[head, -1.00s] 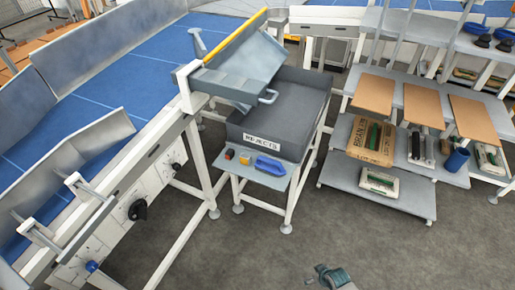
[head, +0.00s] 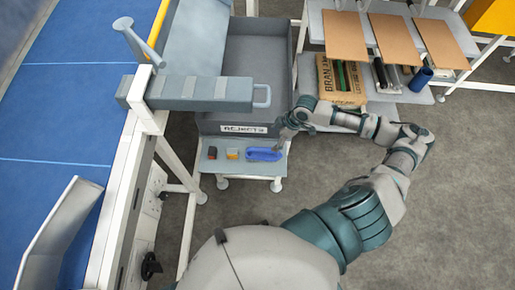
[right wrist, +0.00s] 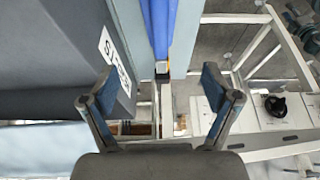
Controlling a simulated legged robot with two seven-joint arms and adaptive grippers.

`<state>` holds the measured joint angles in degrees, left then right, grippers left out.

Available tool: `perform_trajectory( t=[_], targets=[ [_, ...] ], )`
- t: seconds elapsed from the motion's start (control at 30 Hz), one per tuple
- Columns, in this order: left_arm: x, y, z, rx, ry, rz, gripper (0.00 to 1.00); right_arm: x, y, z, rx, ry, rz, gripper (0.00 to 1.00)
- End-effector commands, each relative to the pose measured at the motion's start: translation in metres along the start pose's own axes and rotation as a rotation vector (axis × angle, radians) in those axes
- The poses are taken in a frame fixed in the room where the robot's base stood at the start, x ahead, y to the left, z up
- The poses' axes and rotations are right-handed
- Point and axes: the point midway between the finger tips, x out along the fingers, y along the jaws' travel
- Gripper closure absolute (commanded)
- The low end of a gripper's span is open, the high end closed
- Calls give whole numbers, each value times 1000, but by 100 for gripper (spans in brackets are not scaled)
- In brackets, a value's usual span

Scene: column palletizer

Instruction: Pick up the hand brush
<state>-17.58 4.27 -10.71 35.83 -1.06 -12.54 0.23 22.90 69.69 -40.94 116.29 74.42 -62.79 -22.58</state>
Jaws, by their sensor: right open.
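The hand brush is blue (head: 264,154) and lies on the right part of a small grey shelf (head: 222,167), in front of the bin marked REJECTS. It also shows in the right wrist view as a long blue shape (right wrist: 160,22) at the top, between and beyond the fingertips. My right gripper (head: 284,137) is just beside the brush's right end in the head view. In the right wrist view, its two fingers (right wrist: 158,82) are spread wide with nothing between them. My left gripper is not in view.
A small dark and red item (head: 212,153) and a yellow-orange item (head: 232,154) sit left of the brush. The grey rejects bin (head: 236,124) stands behind the shelf. A blue conveyor (head: 60,110) is at left, and a rack with brown boards (head: 345,38) is at right.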

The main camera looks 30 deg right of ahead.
Motion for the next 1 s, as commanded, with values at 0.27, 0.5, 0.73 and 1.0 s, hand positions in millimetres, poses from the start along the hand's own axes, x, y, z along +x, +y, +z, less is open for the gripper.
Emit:
perform_trajectory(
  t=[0.27, 0.5, 0.73, 1.0],
  targets=[
    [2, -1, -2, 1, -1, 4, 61, 68, 0, -4, 3, -1, -2, 12],
    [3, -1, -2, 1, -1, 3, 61, 94, 0, -6, 0, -4, 3, 12],
    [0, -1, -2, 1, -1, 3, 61, 124, -1, -5, 2, -2, 0, 12],
    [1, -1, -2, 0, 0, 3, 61, 147, 0, -4, 0, -3, 2, 12]
  ],
)
